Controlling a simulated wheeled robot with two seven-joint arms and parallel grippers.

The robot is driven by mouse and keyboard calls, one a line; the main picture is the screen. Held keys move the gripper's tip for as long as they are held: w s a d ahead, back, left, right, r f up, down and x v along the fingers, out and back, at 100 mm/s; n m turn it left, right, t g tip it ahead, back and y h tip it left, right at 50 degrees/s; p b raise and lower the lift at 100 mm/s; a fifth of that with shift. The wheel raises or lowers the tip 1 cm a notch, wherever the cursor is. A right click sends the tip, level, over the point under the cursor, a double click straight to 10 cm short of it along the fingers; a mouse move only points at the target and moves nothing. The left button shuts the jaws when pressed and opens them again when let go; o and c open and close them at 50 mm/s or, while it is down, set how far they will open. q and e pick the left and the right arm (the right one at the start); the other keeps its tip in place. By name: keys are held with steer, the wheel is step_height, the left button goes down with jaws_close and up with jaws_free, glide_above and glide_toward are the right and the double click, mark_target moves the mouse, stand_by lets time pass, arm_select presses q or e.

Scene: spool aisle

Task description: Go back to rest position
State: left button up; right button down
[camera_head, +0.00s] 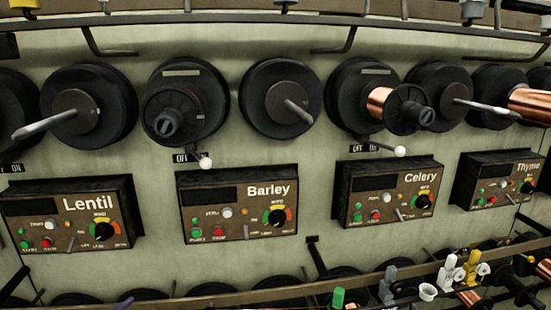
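Neither of my grippers shows in the head view, and no part of my arms can be made out. The view faces an upright pale green machine wall (150,150). On it are control boxes labelled Lentil (68,213), Barley (238,205), Celery (392,191) and Thyme (500,179). Above the Barley and Celery boxes are OFF/ON levers with white knobs, one over Barley (205,162) and one over Celery (400,151).
Black round discs line the wall above the boxes, some with bare grey spindles (297,111) sticking out. A copper spool (400,107) sits above Celery, another (528,104) at the right edge. A rail (190,293) with coloured fittings (450,270) crosses the bottom.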

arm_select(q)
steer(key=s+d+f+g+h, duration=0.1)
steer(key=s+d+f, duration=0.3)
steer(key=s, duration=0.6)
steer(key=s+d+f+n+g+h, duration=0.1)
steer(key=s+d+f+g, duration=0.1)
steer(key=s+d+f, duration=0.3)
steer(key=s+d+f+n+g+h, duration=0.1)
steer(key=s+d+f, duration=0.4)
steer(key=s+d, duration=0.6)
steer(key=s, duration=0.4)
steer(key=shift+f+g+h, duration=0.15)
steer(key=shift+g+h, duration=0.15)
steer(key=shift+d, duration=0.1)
